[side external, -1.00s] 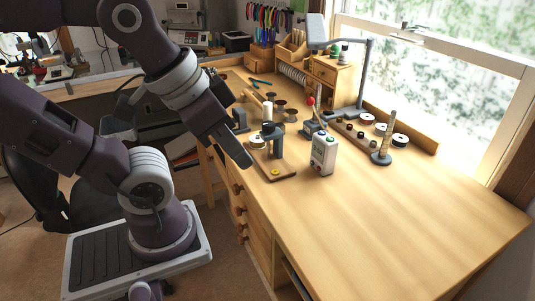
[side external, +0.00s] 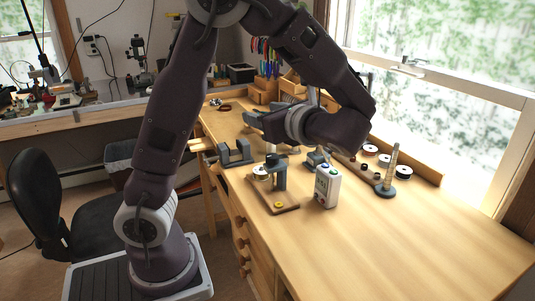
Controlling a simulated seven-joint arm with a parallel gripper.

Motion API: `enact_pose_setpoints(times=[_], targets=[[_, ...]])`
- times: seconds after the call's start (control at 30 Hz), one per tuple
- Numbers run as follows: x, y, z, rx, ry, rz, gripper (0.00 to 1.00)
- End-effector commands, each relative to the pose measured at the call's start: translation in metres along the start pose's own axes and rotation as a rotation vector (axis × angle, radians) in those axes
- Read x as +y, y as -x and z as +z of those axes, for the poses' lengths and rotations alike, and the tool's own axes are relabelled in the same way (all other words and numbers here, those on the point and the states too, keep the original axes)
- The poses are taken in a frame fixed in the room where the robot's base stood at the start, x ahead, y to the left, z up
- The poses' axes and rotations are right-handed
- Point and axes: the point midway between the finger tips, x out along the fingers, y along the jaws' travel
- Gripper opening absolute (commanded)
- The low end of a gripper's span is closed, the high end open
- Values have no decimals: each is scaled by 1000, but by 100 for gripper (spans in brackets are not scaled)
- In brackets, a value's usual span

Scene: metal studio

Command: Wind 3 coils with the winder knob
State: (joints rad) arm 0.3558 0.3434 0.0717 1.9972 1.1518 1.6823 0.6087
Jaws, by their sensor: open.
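My gripper (side external: 253,119) is over the back middle of the bench, its fingers pointing left. It looks empty and the jaws are open, though the gap between them is hard to see. A grey device (side external: 317,157) stands below and in front of my wrist. Its upper part, where a red ball knob showed earlier, is now hidden by my arm. A small wooden base with a grey post (side external: 280,178) and a yellow button stands nearer the front. A white box with a green button (side external: 327,187) stands to its right. I cannot tell whether my gripper touches anything.
A tapered post on a dark round base (side external: 388,189) stands at the right. A grey block (side external: 236,153) is at the bench's left edge. The bench top (side external: 410,245) is clear at the front right.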

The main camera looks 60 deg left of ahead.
Motion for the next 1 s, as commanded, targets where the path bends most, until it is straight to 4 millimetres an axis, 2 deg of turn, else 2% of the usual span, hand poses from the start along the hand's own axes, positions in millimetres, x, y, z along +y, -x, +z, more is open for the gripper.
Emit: enact_pose_setpoints(times=[0.03, 0.07, 0.1, 0.2, 0.3, 0.4, 0.53, 0.8, 1.0], targets=[[-28, 9, -4, -141, -119, -78, 52], [-44, 15, -6, -224, -180, -122, 52], [-32, 4, -38, -205, -176, -104, 52], [-24, -8, -90, -196, -163, -102, 52], [-20, -14, -123, -192, -155, -103, 52], [-18, -17, -139, -189, -149, -103, 52], [-18, -31, -140, -188, -145, -98, 52], [-23, -79, -131, -187, -145, -98, 52], [-25, -88, -129, -186, -145, -101, 52]])
